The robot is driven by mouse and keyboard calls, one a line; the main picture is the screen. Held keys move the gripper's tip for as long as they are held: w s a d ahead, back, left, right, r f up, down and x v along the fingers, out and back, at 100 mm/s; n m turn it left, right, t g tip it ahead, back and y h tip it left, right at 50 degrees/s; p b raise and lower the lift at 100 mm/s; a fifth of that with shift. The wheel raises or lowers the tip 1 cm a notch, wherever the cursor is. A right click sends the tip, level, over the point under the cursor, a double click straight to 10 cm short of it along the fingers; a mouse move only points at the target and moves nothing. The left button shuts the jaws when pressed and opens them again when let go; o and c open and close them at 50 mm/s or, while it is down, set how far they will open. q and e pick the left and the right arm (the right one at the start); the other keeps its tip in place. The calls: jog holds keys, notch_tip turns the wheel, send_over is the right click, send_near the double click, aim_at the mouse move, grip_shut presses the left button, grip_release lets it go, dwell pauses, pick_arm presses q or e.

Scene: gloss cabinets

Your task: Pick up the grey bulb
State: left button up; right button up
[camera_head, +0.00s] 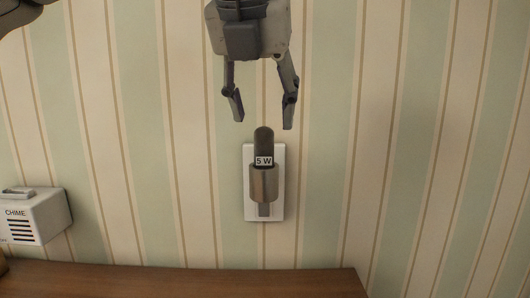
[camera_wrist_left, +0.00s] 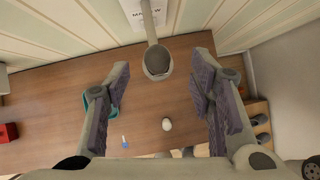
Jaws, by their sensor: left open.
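The grey bulb (camera_head: 263,142) is a dark upright cylinder marked "5 W". It sits in a metallic socket (camera_head: 263,184) on a white wall plate (camera_head: 250,205). My left gripper (camera_head: 262,124) points down with its fingers apart and empty, its tips just above the bulb's top in the head view. In the left wrist view, a round grey cup-like end (camera_wrist_left: 157,63) shows between the open fingers (camera_wrist_left: 162,70); whether the bulb's top shows inside it is hard to tell. My right gripper is not in view.
A white box marked "CHIME" (camera_head: 36,217) is on the wall at left. A wooden surface (camera_head: 190,283) lies below the socket. In the left wrist view, a small whitish round thing (camera_wrist_left: 167,124) and a red object (camera_wrist_left: 8,132) are on the surface.

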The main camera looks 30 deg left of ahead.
aim_at(262, 130)
pick_arm(q)
jog(key=x, duration=0.5)
jog(key=shift+s+a+f, duration=0.15)
jog(key=shift+s+f, duration=0.05)
jog(key=shift+f, duration=0.3)
jog(key=shift+w+f, duration=0.35)
jog(key=c, duration=1.1)
